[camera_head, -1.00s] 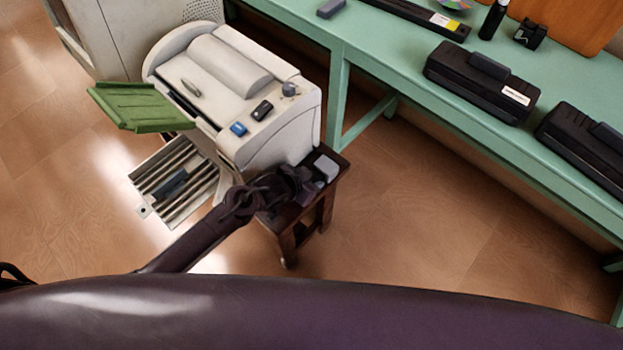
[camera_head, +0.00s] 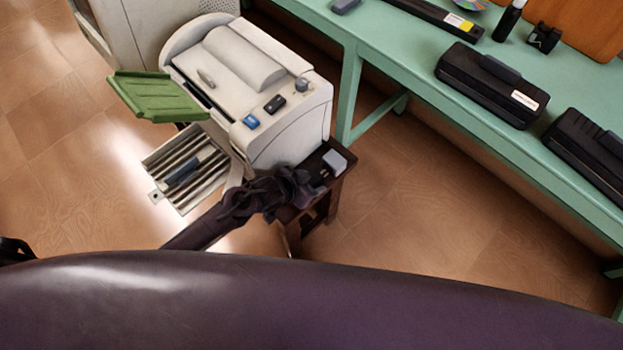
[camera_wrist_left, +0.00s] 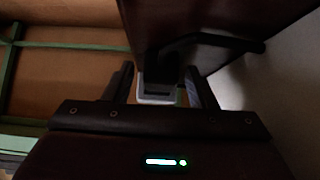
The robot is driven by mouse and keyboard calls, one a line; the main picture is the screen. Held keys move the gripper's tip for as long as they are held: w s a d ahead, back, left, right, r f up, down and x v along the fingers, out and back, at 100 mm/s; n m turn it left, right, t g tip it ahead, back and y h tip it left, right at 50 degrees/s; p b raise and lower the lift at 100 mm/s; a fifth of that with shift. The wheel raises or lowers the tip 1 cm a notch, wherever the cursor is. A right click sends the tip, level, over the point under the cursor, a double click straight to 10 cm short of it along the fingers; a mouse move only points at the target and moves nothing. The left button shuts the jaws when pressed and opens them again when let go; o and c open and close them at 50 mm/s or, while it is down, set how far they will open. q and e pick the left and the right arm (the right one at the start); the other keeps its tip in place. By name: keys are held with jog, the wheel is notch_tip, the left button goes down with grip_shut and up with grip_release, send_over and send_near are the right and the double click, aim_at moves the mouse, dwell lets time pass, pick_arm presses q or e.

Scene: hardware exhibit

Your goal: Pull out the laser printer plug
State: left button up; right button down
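The white laser printer (camera_head: 290,140) with a green flap stands partly over a small dark wooden stand (camera_head: 342,172). A light grey block (camera_head: 334,160), seemingly the socket, sits on the stand top. My left gripper (camera_head: 310,190) is just in front of the block, with a narrow gap and small light marks, possibly prongs, between them. My right gripper is not seen.
A green table (camera_head: 420,85) with black cartridges (camera_head: 490,85) runs along the right. A slatted metal tray (camera_head: 188,170) lies low left of the stand. Floor right of the stand is clear. My dark body fills the bottom.

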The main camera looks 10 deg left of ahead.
pick_arm(q)
jog(key=shift+w+r, duration=0.1)
jog(key=p+v, duration=0.1)
jog(key=v, duration=0.6)
jog(key=shift+s+a+r, duration=0.1)
jog(key=shift+s, duration=0.1)
jog(key=shift+r, duration=0.1)
dwell(0.3)
